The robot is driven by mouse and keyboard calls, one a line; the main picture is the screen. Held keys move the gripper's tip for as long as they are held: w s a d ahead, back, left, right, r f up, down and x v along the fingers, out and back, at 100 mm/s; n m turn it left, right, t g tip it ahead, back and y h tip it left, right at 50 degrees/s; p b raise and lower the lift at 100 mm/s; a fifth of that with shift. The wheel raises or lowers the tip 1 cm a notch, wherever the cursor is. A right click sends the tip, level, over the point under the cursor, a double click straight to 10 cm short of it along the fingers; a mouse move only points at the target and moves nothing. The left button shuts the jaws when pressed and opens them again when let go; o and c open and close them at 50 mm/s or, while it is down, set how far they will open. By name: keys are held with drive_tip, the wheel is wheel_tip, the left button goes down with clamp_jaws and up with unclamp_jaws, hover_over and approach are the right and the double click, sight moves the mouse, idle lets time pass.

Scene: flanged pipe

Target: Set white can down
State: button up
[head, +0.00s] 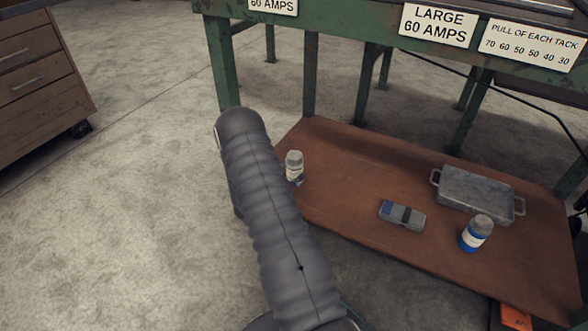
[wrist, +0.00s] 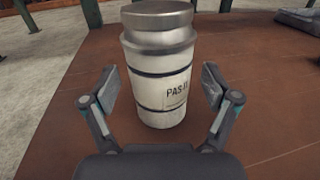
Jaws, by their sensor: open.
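The white can (head: 294,164) stands upright on the brown lower shelf (head: 340,200) near its left end. In the wrist view the white can (wrist: 160,75) has a grey metal lid, dark bands and printed lettering. My gripper (wrist: 160,95) is open, with one finger on each side of the can's lower body and a visible gap on both sides. The can's base rests on the shelf (wrist: 60,120). In the head view my arm hides most of the gripper.
A grey device (head: 402,215), a blue-and-white can (head: 476,233) and a metal tray with handles (head: 476,192) sit further right on the shelf. Green table legs (head: 311,75) rise around it. A drawer cabinet (head: 40,80) stands at the left. The shelf between the white can and the device is clear.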

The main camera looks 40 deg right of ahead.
drive_tip(key=a, duration=0.3)
drive_tip(key=s+a, duration=0.1)
drive_tip(key=a, duration=0.2)
drive_tip(key=s+a+p, duration=0.1)
drive_tip(key=a, duration=0.3)
drive_tip(key=shift+a+r, duration=0.1)
drive_tip(key=s+a+r+m+g+y, duration=0.25)
drive_tip(key=s+r+m, duration=0.35)
drive_tip(key=r, duration=0.5)
drive_tip(key=s+a+r+m+g+y, duration=0.2)
drive_tip(key=s+r+m+g+y, duration=0.3)
drive_tip(key=r, duration=0.6)
drive_tip(key=s+a+r+m+t+y, duration=0.4)
drive_tip(key=s+a, duration=0.4)
drive_tip(key=a, duration=0.2)
drive_tip(key=s+a+r+m+t+y, duration=0.5)
drive_tip(key=s+a+r, duration=0.3)
drive_tip(key=a, duration=0.2)
drive_tip(key=shift+s+a+r+t+y, duration=0.15)
drive_tip(key=shift+a+t+y, duration=0.2)
drive_tip(key=shift+y, duration=0.2)
drive_tip(key=shift+d, duration=0.15)
